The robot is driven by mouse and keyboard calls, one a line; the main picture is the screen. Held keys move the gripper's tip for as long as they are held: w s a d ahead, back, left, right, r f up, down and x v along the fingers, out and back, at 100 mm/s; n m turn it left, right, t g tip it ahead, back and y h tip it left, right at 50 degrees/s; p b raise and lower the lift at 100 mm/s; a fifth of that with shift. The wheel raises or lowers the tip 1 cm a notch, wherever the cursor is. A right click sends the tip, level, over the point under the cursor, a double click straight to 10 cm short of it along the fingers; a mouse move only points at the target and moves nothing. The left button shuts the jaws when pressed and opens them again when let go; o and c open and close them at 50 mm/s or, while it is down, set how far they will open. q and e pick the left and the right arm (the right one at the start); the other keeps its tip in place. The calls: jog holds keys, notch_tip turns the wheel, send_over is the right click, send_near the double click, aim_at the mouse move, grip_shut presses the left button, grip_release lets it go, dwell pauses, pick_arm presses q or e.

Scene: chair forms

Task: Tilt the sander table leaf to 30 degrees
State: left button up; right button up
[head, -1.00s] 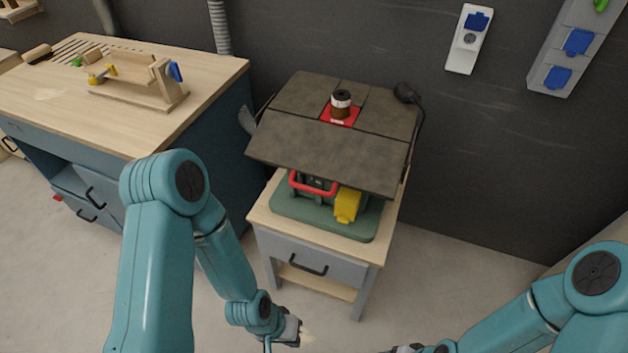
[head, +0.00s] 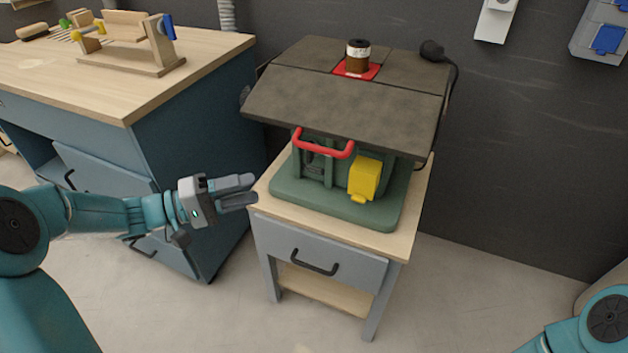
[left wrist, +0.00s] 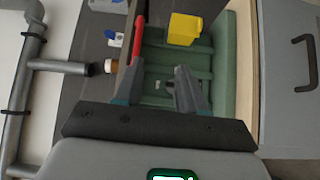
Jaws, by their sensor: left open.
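The sander table leaf (head: 335,112) is a dark grey panel that slopes down toward me from the rest of the sander top. Below it is the green sander base (head: 330,205) with a red handle (head: 325,147) and a yellow box (head: 365,180). A brown sanding drum (head: 358,57) stands on a red plate in the top. My left gripper (head: 250,191) is open and empty, left of the sander base and lower than the leaf. In the left wrist view its fingers (left wrist: 157,88) point toward the green base and red handle (left wrist: 138,40). My right gripper is out of view.
The sander stands on a small cabinet (head: 315,250) with a drawer. A blue workbench (head: 200,120) with a wooden jig (head: 135,50) stands close on the left. A dark wall (head: 520,160) is behind. The floor in front is clear.

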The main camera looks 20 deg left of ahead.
aim_at(316, 151)
pick_arm(q)
jog(key=shift+m+t, duration=0.3)
jog(key=shift+t, duration=0.3)
jog(key=r+x, duration=0.1)
jog(key=x, duration=0.4)
jog(key=r+x, duration=0.1)
jog(key=x, duration=0.4)
jog(key=r+x, duration=0.1)
jog(key=x, duration=0.4)
jog(key=shift+w+a+r, duration=0.1)
jog(key=shift+w+a, duration=0.1)
jog(key=shift+w, duration=0.1)
grip_shut()
